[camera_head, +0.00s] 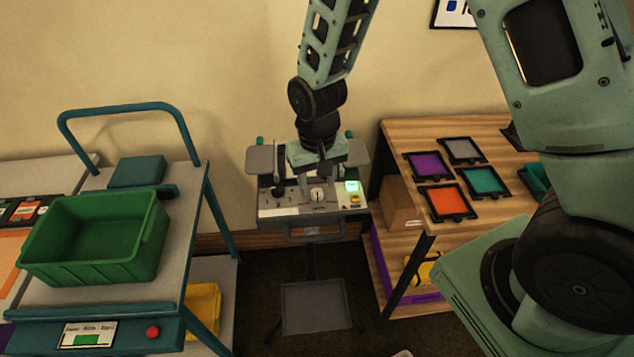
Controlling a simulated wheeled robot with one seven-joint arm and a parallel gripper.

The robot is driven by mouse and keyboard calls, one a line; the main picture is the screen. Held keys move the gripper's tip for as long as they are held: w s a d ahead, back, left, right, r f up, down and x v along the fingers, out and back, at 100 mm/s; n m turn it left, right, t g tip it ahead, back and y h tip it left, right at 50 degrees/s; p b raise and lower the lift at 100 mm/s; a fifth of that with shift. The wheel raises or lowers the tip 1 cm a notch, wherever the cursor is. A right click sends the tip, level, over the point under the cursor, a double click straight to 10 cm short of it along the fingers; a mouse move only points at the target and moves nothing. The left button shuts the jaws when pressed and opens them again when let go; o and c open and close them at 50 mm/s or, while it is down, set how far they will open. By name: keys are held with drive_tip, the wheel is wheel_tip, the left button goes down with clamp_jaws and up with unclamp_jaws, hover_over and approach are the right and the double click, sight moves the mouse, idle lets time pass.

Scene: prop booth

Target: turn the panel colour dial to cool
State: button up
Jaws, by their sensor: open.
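My gripper (322,172) is open and empty, pointing down just above the dial in the picture. It covers the upper part of the panel. I cannot tell whether it touches anything.
A trolley with a green bin (98,238) and a red button (153,332) stands at the left. A wooden shelf (398,140) with orange, purple, grey and teal framed squares stands at the right, partly behind my arm. A grey plate (316,306) lies low below the panel.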

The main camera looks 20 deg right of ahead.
drive_tip(key=shift+f, duration=1.05)
drive_tip(key=c, duration=1)
drive_tip(key=shift+n, duration=0.4)
drive_tip(key=n, duration=0.4)
drive_tip(key=shift+n+b, duration=0.4)
drive_tip(key=n, duration=0.6)
drive_tip(key=shift+r, duration=0.1)
